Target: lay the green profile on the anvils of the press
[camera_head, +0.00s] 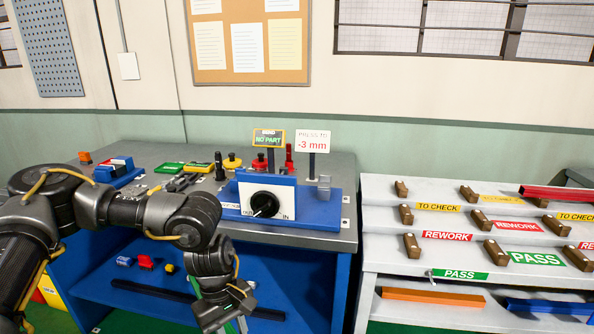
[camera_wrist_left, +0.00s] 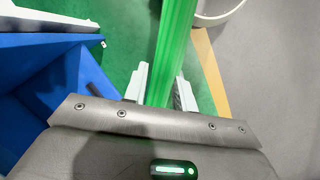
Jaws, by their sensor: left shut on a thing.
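My left gripper (camera_head: 226,312) hangs low in front of the bench, below the bench top. In the left wrist view its two pale fingers (camera_wrist_left: 161,90) are shut on the green profile (camera_wrist_left: 174,45), which runs away from the jaws. In the head view only slivers of green show beside the gripper. The press (camera_head: 318,213) stands on the bench top, with a blue base and a white panel with a black dial. A grey block (camera_head: 324,187), perhaps an anvil, stands at its right end; the panel hides what lies behind. My right gripper is not in view.
A "NO PART" display (camera_head: 269,138) and a "PRESS TO -3 mm" sign (camera_head: 312,143) stand behind the press. The bench top (camera_head: 342,165) holds several small tools. A tiered rack (camera_head: 385,225) at right carries a red, an orange and a blue profile.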

